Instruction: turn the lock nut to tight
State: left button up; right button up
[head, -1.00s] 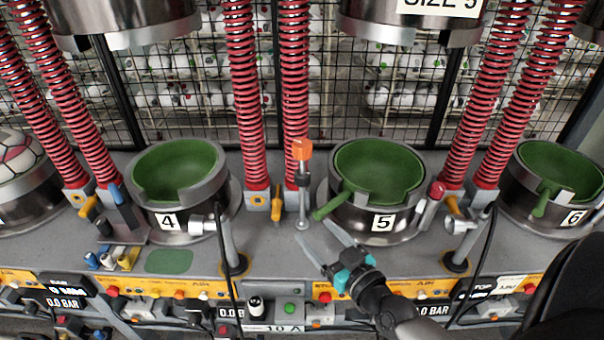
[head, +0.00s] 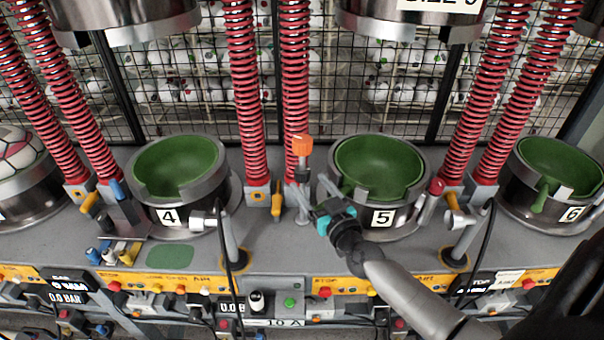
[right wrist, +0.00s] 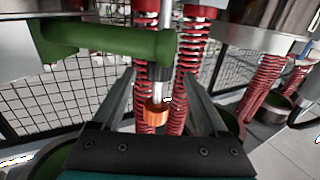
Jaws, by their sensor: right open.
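An upright metal post with an orange top (head: 303,146) stands just left of press mold 5 (head: 382,218). A dark collar (head: 303,172) sits below the orange part. I cannot tell for sure which of these parts is the lock nut. My right gripper (head: 308,190) is open at the post, below the orange top. A green handle (right wrist: 110,43) lies close by. My left gripper is not in view.
Mold 5's green bowl (head: 380,165) is close on the right, and red springs (head: 296,90) rise behind the post. A yellow-handled lever (head: 277,200) stands to the left.

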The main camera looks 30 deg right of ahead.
aim_at(306, 179)
jog(key=shift+w+d+b, duration=0.15)
jog(key=shift+w+b, duration=0.1)
jog(key=shift+w, duration=1.1)
jog(key=shift+w+d+b, duration=0.15)
jog(key=shift+w+b, duration=0.05)
jog(key=shift+w, duration=1.1)
grip_shut()
